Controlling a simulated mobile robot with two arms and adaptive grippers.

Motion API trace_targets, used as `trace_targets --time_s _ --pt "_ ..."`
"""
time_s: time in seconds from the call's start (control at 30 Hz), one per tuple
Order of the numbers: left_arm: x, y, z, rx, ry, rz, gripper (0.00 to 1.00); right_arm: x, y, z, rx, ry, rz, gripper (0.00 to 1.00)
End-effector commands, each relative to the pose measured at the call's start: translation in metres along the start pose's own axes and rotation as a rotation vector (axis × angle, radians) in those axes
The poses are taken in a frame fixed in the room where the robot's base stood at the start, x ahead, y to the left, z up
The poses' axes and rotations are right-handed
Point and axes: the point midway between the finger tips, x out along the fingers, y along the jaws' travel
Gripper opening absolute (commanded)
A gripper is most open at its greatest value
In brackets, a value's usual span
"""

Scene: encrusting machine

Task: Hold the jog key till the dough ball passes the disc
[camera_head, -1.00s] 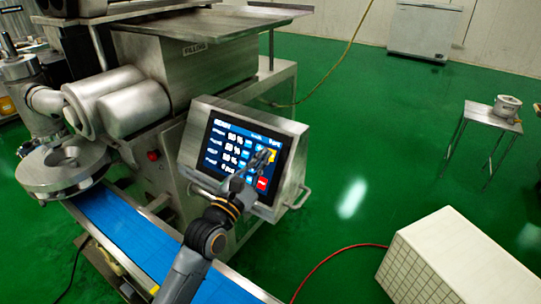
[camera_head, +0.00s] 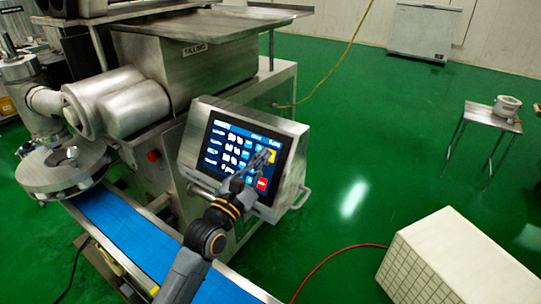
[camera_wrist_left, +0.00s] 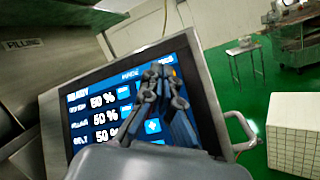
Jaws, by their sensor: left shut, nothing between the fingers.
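The touch panel (camera_head: 225,150) of the encrusting machine shows rows of values and buttons, with a yellow key (camera_head: 271,157) and a red key (camera_head: 262,184) at its right side. My left gripper (camera_head: 266,154) is shut and empty, its fingertips at the upper right of the screen beside the yellow key. In the left wrist view the fingers (camera_wrist_left: 158,72) cover part of the screen (camera_wrist_left: 90,110); I cannot tell whether they touch it. The round disc housing (camera_head: 62,170) stands over the blue belt (camera_head: 125,232). No dough ball shows. My right gripper is not in view.
A filling hopper (camera_head: 205,65) rises behind the panel. A white tiled block (camera_head: 455,265) stands at the lower right, and a small metal table (camera_head: 490,115) holds a pot. A red hose (camera_head: 335,262) crosses the green floor.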

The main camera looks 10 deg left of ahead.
Motion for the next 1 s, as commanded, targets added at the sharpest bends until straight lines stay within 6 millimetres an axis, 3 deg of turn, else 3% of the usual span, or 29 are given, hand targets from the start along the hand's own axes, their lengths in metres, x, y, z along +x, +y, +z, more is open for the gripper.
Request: trace_targets --time_s 1.0 --pt "0.0087 -0.0062 -0.0059 -0.001 0.0 0.0 0.0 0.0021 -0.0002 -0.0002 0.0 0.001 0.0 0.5"
